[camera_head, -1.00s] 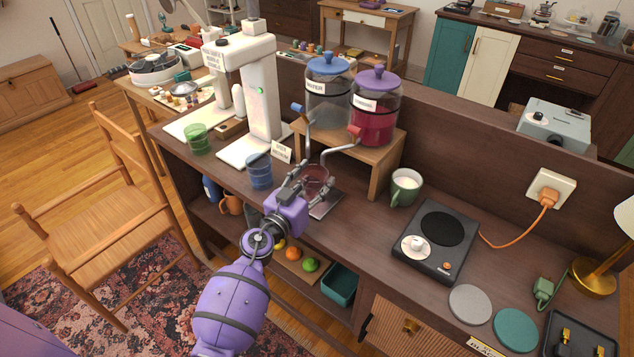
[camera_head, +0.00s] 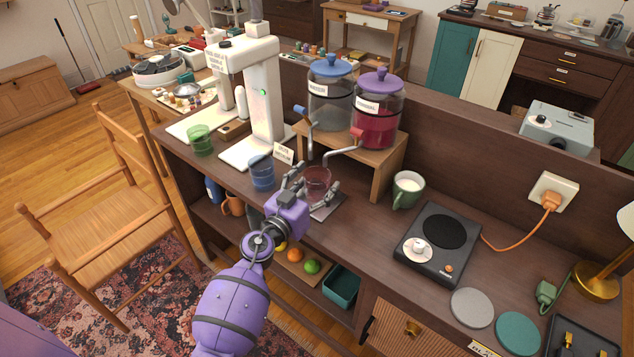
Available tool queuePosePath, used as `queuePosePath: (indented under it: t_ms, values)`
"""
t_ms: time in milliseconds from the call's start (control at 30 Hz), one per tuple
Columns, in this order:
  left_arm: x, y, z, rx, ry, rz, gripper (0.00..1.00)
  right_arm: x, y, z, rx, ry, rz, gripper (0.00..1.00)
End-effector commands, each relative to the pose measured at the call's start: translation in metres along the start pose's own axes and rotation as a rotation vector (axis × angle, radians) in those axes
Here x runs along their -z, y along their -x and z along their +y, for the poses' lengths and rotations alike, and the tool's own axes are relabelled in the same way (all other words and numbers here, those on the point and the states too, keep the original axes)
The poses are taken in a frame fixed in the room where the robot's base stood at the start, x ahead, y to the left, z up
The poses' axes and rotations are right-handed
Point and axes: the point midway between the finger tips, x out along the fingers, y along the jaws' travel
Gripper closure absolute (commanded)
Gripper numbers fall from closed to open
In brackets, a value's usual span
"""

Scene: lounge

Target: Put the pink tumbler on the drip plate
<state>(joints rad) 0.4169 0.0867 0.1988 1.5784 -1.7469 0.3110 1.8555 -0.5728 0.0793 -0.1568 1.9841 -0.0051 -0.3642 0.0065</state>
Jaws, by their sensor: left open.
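The pink tumbler (camera_head: 317,180), clear and reddish, stands upright below the dispenser taps. The drip plate (camera_head: 326,211) is a flat dark plate under it, partly hidden by my gripper and the tumbler; the tumbler appears to rest on it. My left gripper (camera_head: 309,186), on a purple arm, is open at the near side of the tumbler. One finger is to its left and the other in front on its right; contact cannot be told. My right gripper is not in view.
A blue tumbler (camera_head: 262,173) and green tumbler (camera_head: 200,140) stand to the left, by a white machine (camera_head: 262,95). Two dispensers (camera_head: 378,110) sit on a wooden stand (camera_head: 386,160) behind. A green mug (camera_head: 406,190) and hot plate (camera_head: 438,262) are to the right.

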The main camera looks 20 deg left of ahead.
Motion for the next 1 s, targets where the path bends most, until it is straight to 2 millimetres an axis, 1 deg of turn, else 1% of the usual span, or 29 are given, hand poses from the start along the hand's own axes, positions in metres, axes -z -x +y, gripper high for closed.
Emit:
queuePosePath:
  t_ms: [100, 233, 300, 433, 500, 600, 867, 933, 967, 1000]
  values:
    - [0.001, 0.024, -0.001, 0.002, 0.001, -0.002, 0.3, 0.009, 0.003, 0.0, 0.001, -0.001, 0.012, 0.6]
    - [0.001, 0.053, -0.001, 0.002, 0.001, -0.001, 0.3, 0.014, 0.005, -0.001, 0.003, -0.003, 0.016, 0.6]
    - [0.0, 0.068, -0.001, 0.002, 0.0, -0.002, 0.3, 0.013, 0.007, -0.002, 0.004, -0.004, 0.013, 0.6]
    - [-0.001, 0.092, -0.001, 0.002, 0.0, -0.003, 0.3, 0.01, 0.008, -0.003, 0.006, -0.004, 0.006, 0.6]
    - [-0.001, 0.101, -0.001, 0.001, 0.0, -0.003, 0.3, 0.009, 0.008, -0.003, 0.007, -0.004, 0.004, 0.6]
    - [-0.001, 0.11, 0.0, 0.0, 0.0, -0.002, 0.3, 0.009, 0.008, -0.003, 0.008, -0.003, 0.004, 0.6]
    - [-0.002, 0.117, 0.0, 0.004, 0.001, -0.002, 0.3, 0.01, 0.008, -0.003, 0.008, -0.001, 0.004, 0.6]
    - [-0.007, 0.125, -0.001, 0.019, -0.002, -0.002, 0.3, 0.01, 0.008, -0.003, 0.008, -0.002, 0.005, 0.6]
    - [-0.011, 0.132, -0.001, 0.032, -0.004, -0.004, 0.3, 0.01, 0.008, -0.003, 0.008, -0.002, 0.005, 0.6]
    - [-0.017, 0.142, -0.003, 0.055, -0.008, -0.007, 0.3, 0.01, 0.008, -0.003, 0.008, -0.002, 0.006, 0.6]
